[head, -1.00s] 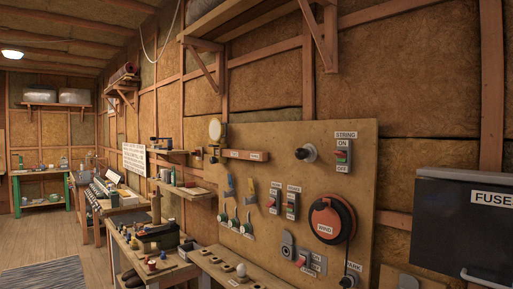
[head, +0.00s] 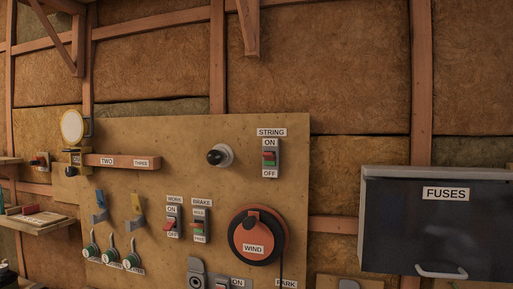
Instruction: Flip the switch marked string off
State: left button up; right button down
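The switch marked STRING (head: 270,158) sits at the upper right of a wooden panel (head: 185,135). It has an ON label above and an OFF label below, with a rocker showing red above and green below. I cannot tell for sure which way it is set. Neither of my grippers is in the head view, and nothing covers the switch.
A black knob (head: 216,157) is left of the switch. WORK (head: 173,218) and BRAKE (head: 200,220) switches and an orange WIND dial (head: 256,236) are lower. A dark FUSES box (head: 438,225) hangs at right. Small levers (head: 112,256) are at lower left.

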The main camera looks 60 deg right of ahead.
aim_at(268, 156)
jog(key=i+j+z, duration=0.1)
jog(key=i+z, duration=0.4)
jog(key=i+j+z, duration=0.25)
jog(key=z, duration=0.25)
jog(key=i+j+z, duration=0.3)
jog(key=z, duration=0.2)
jog(key=i+j+z, duration=0.15)
jog(key=j+z, duration=0.3)
jog(key=j, duration=0.15)
